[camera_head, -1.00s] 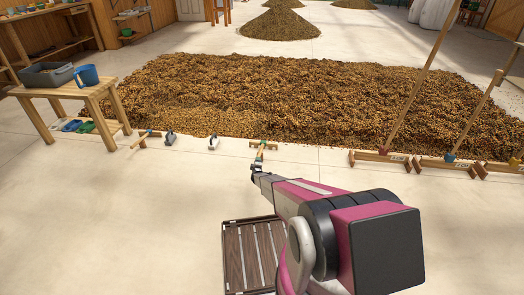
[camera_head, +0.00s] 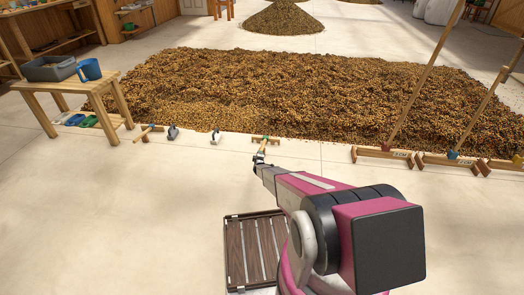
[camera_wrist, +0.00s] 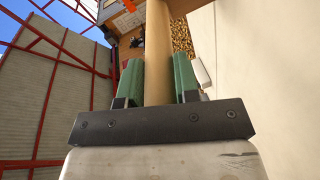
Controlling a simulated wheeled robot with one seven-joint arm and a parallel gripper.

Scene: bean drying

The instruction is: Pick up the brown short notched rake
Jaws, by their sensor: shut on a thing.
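A short wooden rake (camera_head: 266,139) with a brown head and a green part at its middle is just in front of the bean bed, at the end of my arm. My gripper (camera_head: 259,158) is at its handle. In the wrist view, the light-brown handle (camera_wrist: 158,40) runs between the two green fingers of my gripper (camera_wrist: 157,80), which is shut on it. The rake head's notches are too small to make out, and I cannot tell whether the head touches the floor.
A large bean bed (camera_head: 290,90) lies ahead. Another short wooden tool (camera_head: 149,132) and two small scoop-like things (camera_head: 172,132) lie left, near a wooden table (camera_head: 75,85). Long-handled rakes (camera_head: 382,153) stand right.

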